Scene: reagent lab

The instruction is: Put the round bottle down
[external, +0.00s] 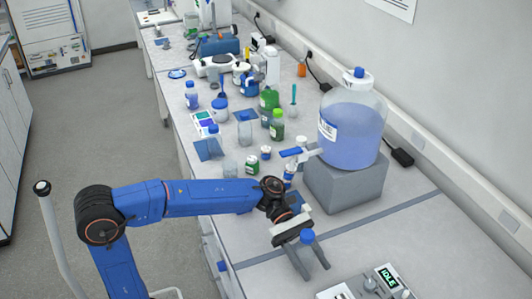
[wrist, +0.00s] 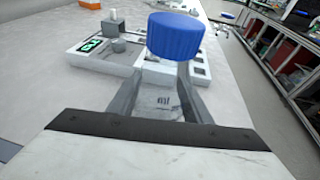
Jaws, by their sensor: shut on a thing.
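The round bottle has a blue cap (external: 307,236) and a clear body. My gripper (external: 311,263) is shut on it, with one finger on each side, over the near part of the bench. In the wrist view the bottle's blue cap (wrist: 176,36) rises above the fingers, and its clear body lies between them. The cap leans a little to the right in that view. The bottle's base is hidden, and I cannot tell whether it touches the bench top (external: 440,240).
A large jug (external: 352,130) of bluish liquid sits on a grey block (external: 345,187) behind. Several bottles, including a green one (external: 277,125), stand farther back. Bare bench lies between device and block.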

